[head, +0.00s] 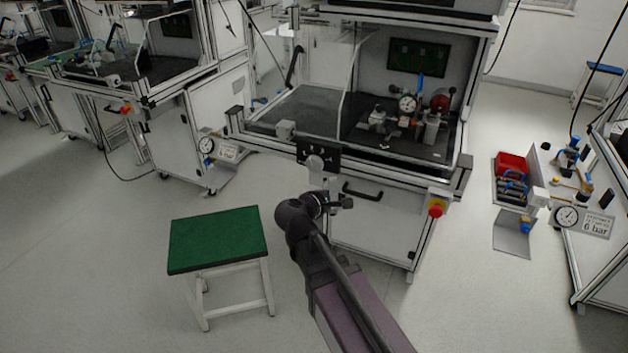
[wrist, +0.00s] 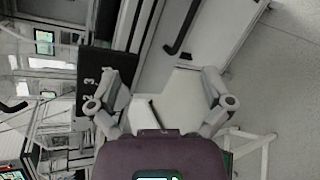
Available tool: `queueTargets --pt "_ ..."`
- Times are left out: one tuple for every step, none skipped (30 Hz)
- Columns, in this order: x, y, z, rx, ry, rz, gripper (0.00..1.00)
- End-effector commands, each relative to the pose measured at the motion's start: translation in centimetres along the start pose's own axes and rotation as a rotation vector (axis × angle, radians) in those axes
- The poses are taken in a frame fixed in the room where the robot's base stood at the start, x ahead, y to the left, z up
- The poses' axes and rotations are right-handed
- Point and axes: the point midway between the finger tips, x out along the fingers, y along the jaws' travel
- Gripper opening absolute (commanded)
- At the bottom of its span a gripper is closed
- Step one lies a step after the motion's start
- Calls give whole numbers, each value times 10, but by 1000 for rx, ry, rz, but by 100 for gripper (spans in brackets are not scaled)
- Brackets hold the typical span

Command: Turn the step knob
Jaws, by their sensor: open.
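The step knob (head: 315,163) is pale grey and round, on the lower part of a black panel (head: 318,152) with white marks at the bench's front edge. My gripper (head: 328,200) is just below and in front of it, apart from it in the head view. In the wrist view the two grey fingers (wrist: 165,95) are spread wide, and the black panel with numerals (wrist: 95,88) lies beside and behind the left finger. A pale shape with a dark line shows between the fingers; I cannot tell surely whether it is the knob. Nothing is visibly gripped.
A drawer handle (head: 362,191) and a red-yellow emergency stop (head: 436,208) are on the bench front, right of my gripper. A green-topped stool (head: 218,238) stands to the left. Gauges and fixtures (head: 407,103) stand inside the bench.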

Motion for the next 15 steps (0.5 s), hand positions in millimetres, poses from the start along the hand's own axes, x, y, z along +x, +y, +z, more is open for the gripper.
queueTargets --pt "-5 -3 -22 -61 7 64 100" --pt "-10 0 -30 -98 8 102 100" --pt "-17 4 -40 -146 7 152 100" --pt "-22 7 -47 -179 7 187 100" --pt "-28 10 -54 -211 5 219 100" --pt "-34 13 -62 -249 3 259 100" --pt "-39 15 -67 -274 2 286 100" --pt "-43 17 -72 -297 -1 309 100" --pt "-48 19 -77 -324 -4 338 100" --pt "-52 21 -81 -341 -6 357 100" --pt "-55 22 -84 -355 -7 372 100" --pt "-58 24 -87 -372 -11 389 100" --pt "-60 25 -88 -381 -12 398 100" --pt "-62 26 -90 -388 -13 406 100" --pt "-63 27 -90 -394 -15 413 100"
